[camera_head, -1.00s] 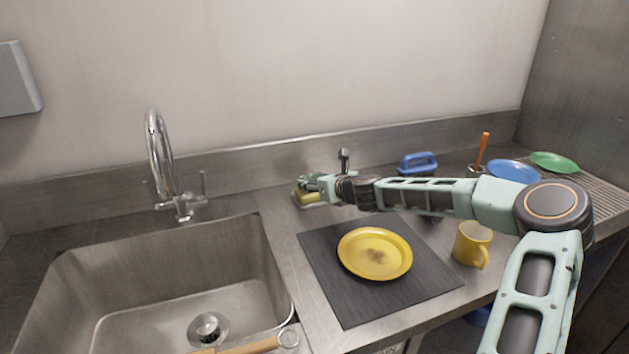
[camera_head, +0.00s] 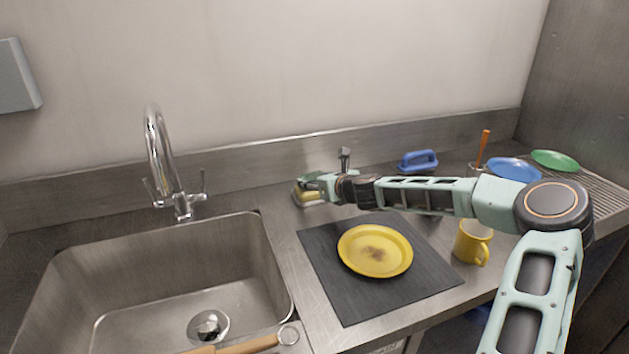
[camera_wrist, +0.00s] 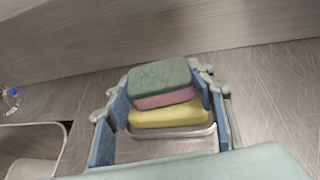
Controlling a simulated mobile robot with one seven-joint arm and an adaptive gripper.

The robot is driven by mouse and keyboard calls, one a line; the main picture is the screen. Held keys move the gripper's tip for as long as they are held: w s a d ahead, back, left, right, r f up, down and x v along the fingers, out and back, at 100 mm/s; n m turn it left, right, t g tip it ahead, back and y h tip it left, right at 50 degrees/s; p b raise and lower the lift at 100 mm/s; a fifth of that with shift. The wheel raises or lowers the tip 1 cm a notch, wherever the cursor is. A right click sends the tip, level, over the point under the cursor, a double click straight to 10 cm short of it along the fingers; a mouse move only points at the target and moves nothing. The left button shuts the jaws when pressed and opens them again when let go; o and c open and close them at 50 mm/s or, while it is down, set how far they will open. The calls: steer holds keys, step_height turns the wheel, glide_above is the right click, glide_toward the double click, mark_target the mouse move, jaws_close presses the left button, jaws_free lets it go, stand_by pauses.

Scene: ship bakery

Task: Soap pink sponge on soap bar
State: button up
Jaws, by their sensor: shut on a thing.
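The pink sponge (camera_wrist: 165,98) has a green top layer and shows in the wrist view between the fingers of my gripper (camera_wrist: 165,100). My gripper is shut on it. Directly below the sponge is the yellow soap bar (camera_wrist: 168,116), lying in a metal dish (camera_wrist: 190,134). The sponge appears to rest on the soap; contact is hard to confirm. In the head view my gripper (camera_head: 312,184) is at the back of the counter, right of the sink, with the yellow soap bar (camera_head: 306,197) partly showing under it. The sponge is hidden there by the gripper.
A sink (camera_head: 170,270) with a tap (camera_head: 163,160) lies left. A yellow plate (camera_head: 375,250) with a brown stain sits on a dark mat (camera_head: 330,290). A yellow mug (camera_head: 470,245), blue brush (camera_head: 418,162), blue plate (camera_head: 512,170) and green plate (camera_head: 556,160) are right.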

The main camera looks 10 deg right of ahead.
mark_target(315, 177)
steer(key=shift+f, duration=0.35)
stand_by(0.6)
steer(key=shift+r, duration=0.15)
steer(key=shift+r+p, duration=2)
steer(key=shift+r, duration=1.4)
steer(key=shift+s+r, duration=0.1)
steer(key=shift+r, duration=0.15)
steer(key=s+r+m+t+h+p, duration=0.1)
steer(key=s+r+m+h+p, duration=0.2)
steer(key=s+r+p, duration=0.5)
steer(key=s+r+h, duration=0.1)
steer(key=s+r, duration=0.3)
steer(key=s, duration=0.5)
steer(key=shift+s+a+m, duration=0.15)
steer(key=shift+s+m, duration=0.05)
steer(key=shift+m, duration=0.2)
